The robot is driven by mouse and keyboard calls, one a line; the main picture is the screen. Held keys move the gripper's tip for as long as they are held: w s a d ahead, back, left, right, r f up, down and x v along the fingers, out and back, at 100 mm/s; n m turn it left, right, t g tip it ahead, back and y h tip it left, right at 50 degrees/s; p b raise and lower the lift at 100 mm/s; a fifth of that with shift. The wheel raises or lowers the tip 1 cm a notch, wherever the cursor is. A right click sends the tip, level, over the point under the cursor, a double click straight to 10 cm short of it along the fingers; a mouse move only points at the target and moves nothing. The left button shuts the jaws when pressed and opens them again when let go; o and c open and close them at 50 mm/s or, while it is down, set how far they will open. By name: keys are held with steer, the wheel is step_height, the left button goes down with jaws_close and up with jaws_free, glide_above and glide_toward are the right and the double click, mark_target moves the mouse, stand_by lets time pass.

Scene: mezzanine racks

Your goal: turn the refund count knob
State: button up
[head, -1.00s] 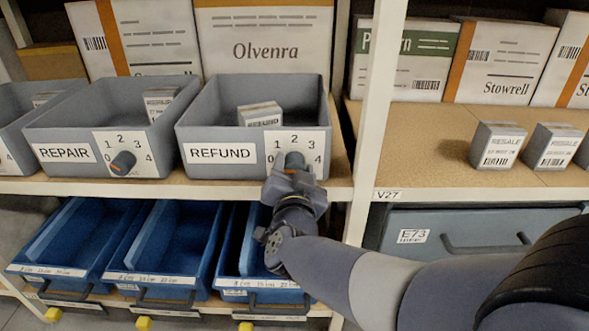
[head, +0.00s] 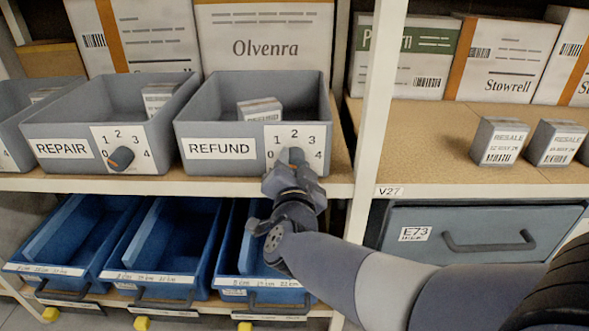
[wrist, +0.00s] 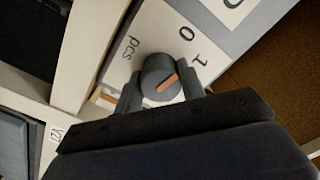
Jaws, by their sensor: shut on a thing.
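The refund count knob (head: 296,155) is a dark grey round knob on the white dial plate (head: 313,136) of the grey REFUND bin (head: 222,170). My gripper (head: 290,168) reaches it from below and in front, hiding the lower dial. In the wrist view my gripper (wrist: 163,88) has one finger on each side of the knob (wrist: 158,72), shut on it. An orange stripe crosses the knob's face there. The printed 0 and 1 and the letters "pcs" show around it. I cannot tell which number the stripe marks.
The REPAIR bin (head: 75,165) with its own knob (head: 121,158) stands to the left. A white post (head: 372,100) rises close on the right. Blue bins (head: 165,255) sit below. Small RESALE boxes (head: 497,141) stand on the right shelf.

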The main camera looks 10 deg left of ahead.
steer(key=m+b, duration=0.2)
steer(key=m, duration=0.1)
steer(key=shift+f, duration=0.15)
steer(key=shift+m+b, duration=1)
steer(key=shift+m, duration=0.7)
steer(key=o, duration=1)
steer(key=shift+p+v, duration=1.4)
steer(key=shift+v, duration=4)
